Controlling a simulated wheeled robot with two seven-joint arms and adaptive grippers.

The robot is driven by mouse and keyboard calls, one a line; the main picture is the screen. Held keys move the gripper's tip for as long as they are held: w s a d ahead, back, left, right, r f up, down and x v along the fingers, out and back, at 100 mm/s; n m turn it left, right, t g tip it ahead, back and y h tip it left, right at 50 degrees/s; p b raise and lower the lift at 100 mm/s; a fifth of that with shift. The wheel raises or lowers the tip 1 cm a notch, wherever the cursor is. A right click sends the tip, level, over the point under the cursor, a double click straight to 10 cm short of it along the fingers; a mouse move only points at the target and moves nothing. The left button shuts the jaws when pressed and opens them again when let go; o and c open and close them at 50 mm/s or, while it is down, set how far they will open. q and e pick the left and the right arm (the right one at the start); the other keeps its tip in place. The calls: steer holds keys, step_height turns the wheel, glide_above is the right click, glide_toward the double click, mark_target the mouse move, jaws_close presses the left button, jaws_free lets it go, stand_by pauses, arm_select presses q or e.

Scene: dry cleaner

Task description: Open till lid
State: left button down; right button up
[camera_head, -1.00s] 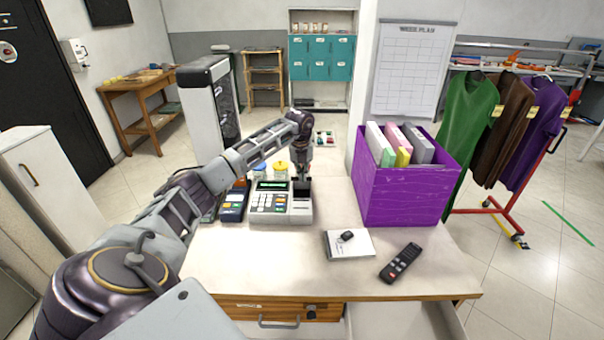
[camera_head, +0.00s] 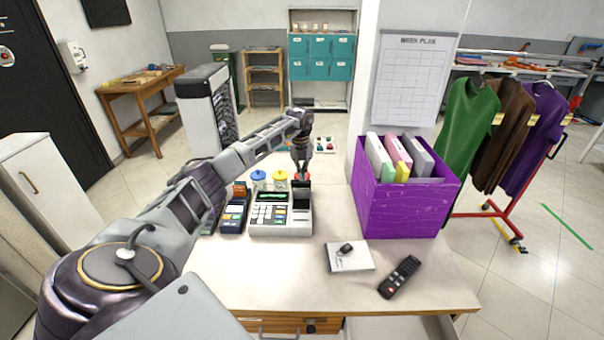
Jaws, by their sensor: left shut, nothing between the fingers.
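The till (camera_head: 268,214) is a light grey register with a keypad and a small green display, near the back of the desk. A dark part, apparently its lid (camera_head: 302,196), stands at the till's right rear; I cannot tell how far it is open. My left gripper (camera_head: 301,176) points down just behind this dark part, with its fingers shut and empty. The fingertips are partly hidden, so contact with the lid is unclear. My right gripper is not in view.
A card terminal (camera_head: 234,214) stands left of the till, and yellow-lidded (camera_head: 280,177) and blue-lidded (camera_head: 258,177) jars behind it. A purple box (camera_head: 405,210) of folders stands right. The desk between till and box is clear.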

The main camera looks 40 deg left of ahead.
arm_select(q)
steer(key=shift+w+a, duration=0.3)
steer(key=shift+r, duration=0.1)
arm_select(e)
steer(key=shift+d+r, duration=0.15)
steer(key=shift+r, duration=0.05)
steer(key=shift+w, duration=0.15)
arm_select(q)
steer(key=shift+r, duration=0.1)
stand_by(0.8)
steer(key=shift+r+p, duration=0.1)
steer(key=shift+p, duration=0.2)
steer(key=shift+r+p, duration=0.55)
steer(key=shift+r, duration=0.05)
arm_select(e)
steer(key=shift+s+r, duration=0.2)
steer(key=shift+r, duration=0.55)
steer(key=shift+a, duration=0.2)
